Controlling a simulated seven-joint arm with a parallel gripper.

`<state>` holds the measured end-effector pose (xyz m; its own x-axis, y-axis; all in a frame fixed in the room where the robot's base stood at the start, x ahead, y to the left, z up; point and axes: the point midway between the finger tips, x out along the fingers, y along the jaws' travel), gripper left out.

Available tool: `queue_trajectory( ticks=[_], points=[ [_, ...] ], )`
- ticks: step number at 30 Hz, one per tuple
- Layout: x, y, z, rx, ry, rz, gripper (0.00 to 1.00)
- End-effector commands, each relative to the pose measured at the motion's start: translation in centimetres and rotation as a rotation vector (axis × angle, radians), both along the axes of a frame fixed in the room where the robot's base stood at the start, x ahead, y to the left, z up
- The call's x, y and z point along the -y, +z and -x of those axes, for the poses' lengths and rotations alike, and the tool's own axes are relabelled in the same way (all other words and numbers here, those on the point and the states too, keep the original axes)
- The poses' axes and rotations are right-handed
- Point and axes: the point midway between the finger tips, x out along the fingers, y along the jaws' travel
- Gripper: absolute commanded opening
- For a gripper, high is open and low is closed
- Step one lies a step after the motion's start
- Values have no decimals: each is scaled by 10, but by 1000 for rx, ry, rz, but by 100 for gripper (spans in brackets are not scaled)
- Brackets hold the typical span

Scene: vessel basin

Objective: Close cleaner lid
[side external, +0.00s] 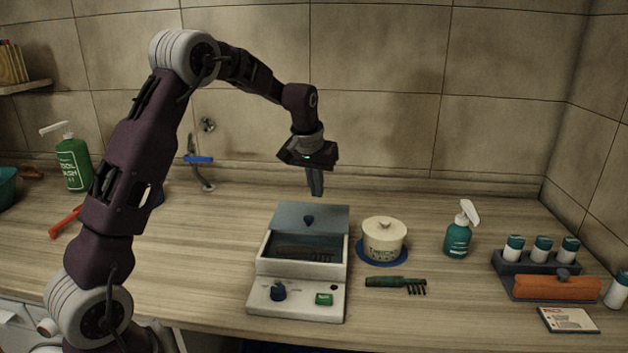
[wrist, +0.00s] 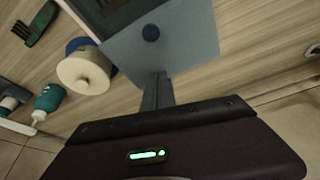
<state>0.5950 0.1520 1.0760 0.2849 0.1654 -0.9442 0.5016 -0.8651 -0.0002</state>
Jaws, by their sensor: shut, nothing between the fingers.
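The cleaner is a white box (side external: 298,300) with a dark blue knob and a green button on its front. Its grey-blue lid (side external: 310,218) stands raised at the back, tilted open, with a small dark knob on its face. The dark basin inside shows through the opening. In the wrist view the lid (wrist: 180,55) lies just past the fingertips. My gripper (side external: 316,192) is shut and empty, pointing down above and behind the lid's upper edge. In the wrist view my gripper (wrist: 157,78) shows its fingers together near the lid's edge; whether they touch it is unclear.
A cream lidded pot (side external: 384,240) on a blue mat stands right of the cleaner. A green comb-like tool (side external: 395,284) lies in front of it. A teal spray bottle (side external: 459,232) and a rack of small bottles (side external: 540,262) stand further right. A tiled wall rises behind.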

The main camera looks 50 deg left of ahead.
Motion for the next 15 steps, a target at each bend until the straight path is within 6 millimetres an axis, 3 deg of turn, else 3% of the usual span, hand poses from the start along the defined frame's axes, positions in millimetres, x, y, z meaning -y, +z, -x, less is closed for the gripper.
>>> queue_trajectory(
  ticks=[6, 9, 15],
  points=[
    [-7, -45, -13, -2, -1, 1, 0],
    [4, -40, 5, 0, -2, 0, 0],
    [12, -40, 21, 1, -1, 0, 0]
  ],
)
